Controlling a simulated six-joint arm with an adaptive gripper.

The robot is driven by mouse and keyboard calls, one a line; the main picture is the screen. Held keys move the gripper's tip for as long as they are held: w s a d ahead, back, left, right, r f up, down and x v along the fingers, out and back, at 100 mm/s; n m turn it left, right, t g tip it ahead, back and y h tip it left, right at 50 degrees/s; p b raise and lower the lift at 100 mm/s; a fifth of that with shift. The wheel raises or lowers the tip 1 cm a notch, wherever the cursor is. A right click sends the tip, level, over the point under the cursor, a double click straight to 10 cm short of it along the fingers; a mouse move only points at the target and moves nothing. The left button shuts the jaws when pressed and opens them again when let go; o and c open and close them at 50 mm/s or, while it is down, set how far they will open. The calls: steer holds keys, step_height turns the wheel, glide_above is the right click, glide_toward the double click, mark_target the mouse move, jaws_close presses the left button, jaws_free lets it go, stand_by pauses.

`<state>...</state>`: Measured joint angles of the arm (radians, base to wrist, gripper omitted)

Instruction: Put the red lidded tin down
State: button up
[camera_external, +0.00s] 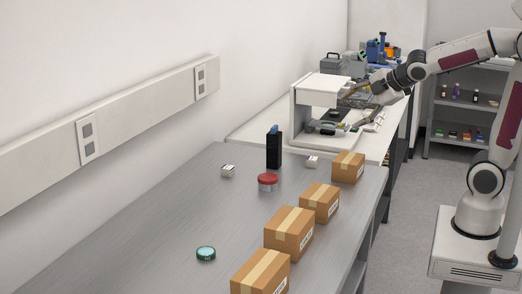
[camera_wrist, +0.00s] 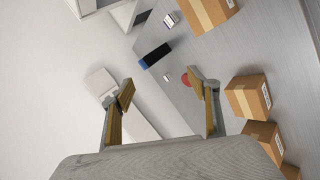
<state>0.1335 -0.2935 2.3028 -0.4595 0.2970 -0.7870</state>
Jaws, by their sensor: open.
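The red lidded tin (camera_external: 268,184) stands upright on the grey table, in front of a black box-like object with a blue top. In the wrist view the tin's red lid (camera_wrist: 186,80) shows small and far off, partly hidden by the right-hand finger. My gripper (camera_external: 350,92) is well away from the tin, up at the white bench instrument at the back. In the wrist view my gripper (camera_wrist: 165,90) has its fingers wide apart with nothing held between them.
The white instrument (camera_external: 302,108) stands close to my gripper. Several cardboard boxes (camera_external: 289,232) line the table's right side. The table's left middle is clear.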

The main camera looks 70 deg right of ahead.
steer(key=s+a+f+m+g+y, duration=0.1)
steer(key=s+a+m, duration=0.3)
steer(key=s, duration=0.6)
steer(key=s+a+f+m+g+y, duration=0.2)
steer(key=s+m, duration=0.5)
steer(key=s, duration=0.4)
steer(key=a+f+g, duration=0.1)
steer(key=a+f, duration=0.1)
steer(key=a, duration=0.1)
steer(key=shift+s+a+m, duration=0.15)
steer(key=shift+m, duration=0.25)
